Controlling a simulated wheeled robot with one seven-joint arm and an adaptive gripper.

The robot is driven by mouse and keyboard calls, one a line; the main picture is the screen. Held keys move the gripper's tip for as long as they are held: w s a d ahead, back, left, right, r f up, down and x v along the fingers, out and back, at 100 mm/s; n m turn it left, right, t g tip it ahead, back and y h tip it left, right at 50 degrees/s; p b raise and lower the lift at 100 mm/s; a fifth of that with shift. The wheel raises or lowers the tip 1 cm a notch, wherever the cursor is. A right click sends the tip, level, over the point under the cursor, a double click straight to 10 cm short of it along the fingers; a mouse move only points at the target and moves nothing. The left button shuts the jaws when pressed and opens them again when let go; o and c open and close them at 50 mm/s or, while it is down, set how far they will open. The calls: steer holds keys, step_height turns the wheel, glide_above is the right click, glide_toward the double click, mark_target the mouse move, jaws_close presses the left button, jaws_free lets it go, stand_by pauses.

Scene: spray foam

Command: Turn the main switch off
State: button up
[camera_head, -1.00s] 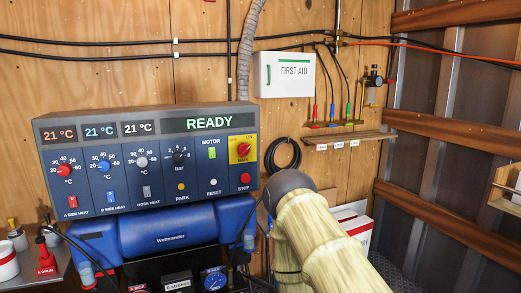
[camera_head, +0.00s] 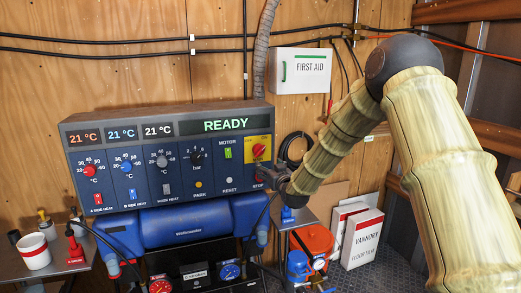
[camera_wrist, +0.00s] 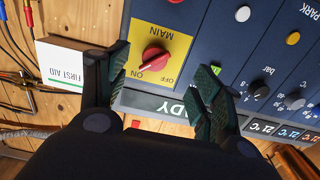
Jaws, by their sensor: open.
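The main switch is a red rotary knob (camera_head: 259,150) on a yellow plate at the right end of the control panel. In the wrist view the knob (camera_wrist: 153,56) appears upside down, its handle slanted with one end towards the ON mark. My gripper (camera_wrist: 160,62) is open, with one dark finger on either side of the knob in that picture. Nothing is between the fingers' tips that I can tell is touched; the gap to the knob is unclear. In the head view my gripper (camera_head: 278,180) is just below and right of the switch, its fingers mostly hidden.
The control panel (camera_head: 175,160) shows READY (camera_head: 226,125), with dials and a green motor switch (camera_head: 228,153) beside the plate. A first aid box (camera_head: 300,71) hangs above right. White boxes (camera_head: 361,240) stand at the lower right.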

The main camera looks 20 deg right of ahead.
mark_target(261, 152)
steer(key=shift+w+r+p, duration=0.3)
steer(key=shift+w+p, duration=0.4)
steer(key=shift+w, duration=1.2)
steer(key=shift+w+r+p, duration=0.3)
steer(key=shift+w+p, duration=0.35)
steer(key=shift+w, duration=1.25)
steer(key=shift+w+r+p, duration=0.3)
steer(key=shift+w+p, duration=0.4)
steer(key=shift+w, duration=1.2)
steer(key=c, duration=1)
